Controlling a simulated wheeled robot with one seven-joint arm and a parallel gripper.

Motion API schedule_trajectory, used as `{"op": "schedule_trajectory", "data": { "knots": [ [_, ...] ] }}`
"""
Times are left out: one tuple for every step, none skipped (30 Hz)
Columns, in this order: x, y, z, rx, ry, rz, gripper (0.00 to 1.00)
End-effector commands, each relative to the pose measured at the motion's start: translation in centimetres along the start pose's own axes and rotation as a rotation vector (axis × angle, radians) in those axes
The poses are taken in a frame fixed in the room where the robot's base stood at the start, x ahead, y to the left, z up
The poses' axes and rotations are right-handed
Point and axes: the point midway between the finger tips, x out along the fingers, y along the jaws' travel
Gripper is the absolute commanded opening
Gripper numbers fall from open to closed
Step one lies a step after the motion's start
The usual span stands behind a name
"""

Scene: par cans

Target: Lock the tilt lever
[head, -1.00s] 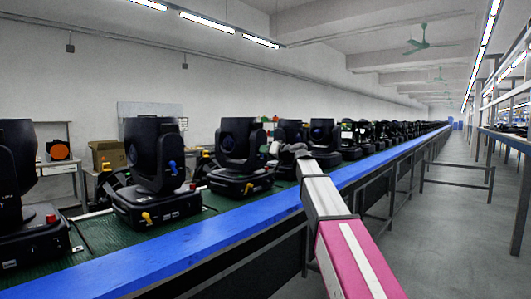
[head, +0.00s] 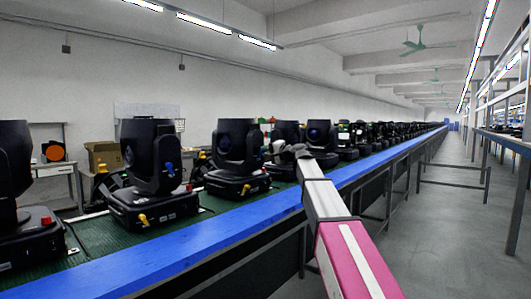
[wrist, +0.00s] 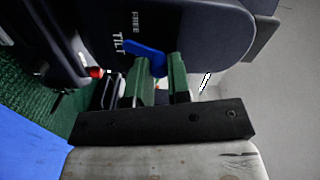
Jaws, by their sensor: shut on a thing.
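The tilt lever (wrist: 148,56) is a blue handle on the side of a black moving-head lamp (wrist: 205,28) in the wrist view. The printed words TILT and FREE stand beside it on the housing. My gripper (wrist: 162,62) has its two green fingers on either side of the lever's end and is shut on it. The other end of the lever reaches to the upper left, by the TILT print. In the head view my gripper (head: 269,150) is small, beside the lamp (head: 236,140) at picture centre-left; the lever there is hidden or too small to see.
A red knob (wrist: 95,72) sits close left of the fingers. More lamps, such as one with a blue lever and yellow knob (head: 150,160), stand along the green belt (head: 100,235). A blue rail (head: 200,240) edges the line. The aisle (head: 440,240) is clear.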

Motion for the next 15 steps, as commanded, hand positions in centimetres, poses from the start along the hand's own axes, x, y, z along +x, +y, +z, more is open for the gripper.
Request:
{"op": "schedule_trajectory", "data": {
  "knots": [
    [-0.02, 0.10, -0.09, 0.027, 0.000, 0.001, 0.00],
    [-0.02, 0.14, -0.13, 0.042, 0.000, 0.001, 0.00],
    [-0.03, 0.18, -0.18, 0.062, 0.000, 0.001, 0.00],
    [-0.03, 0.21, -0.21, 0.074, 0.000, 0.001, 0.00],
    [-0.03, 0.24, -0.24, 0.087, 0.000, 0.001, 0.00],
    [-0.04, 0.27, -0.27, 0.101, 0.000, 0.001, 0.00],
    [-0.04, 0.30, -0.29, 0.110, 0.000, 0.001, 0.00],
    [-0.04, 0.31, -0.31, 0.119, 0.000, 0.001, 0.00],
    [-0.04, 0.34, -0.33, 0.129, 0.000, 0.001, 0.00],
    [-0.04, 0.35, -0.34, 0.135, 0.000, 0.001, 0.00],
    [-0.04, 0.37, -0.35, 0.140, 0.000, 0.001, 0.00],
    [-0.05, 0.38, -0.36, 0.146, 0.000, 0.001, 0.00],
    [-0.05, 0.39, -0.37, 0.150, 0.000, 0.001, 0.00],
    [-0.05, 0.40, -0.37, 0.153, 0.000, 0.001, 0.00],
    [-0.04, 0.41, -0.38, 0.156, 0.000, 0.001, 0.00]
  ]
}}
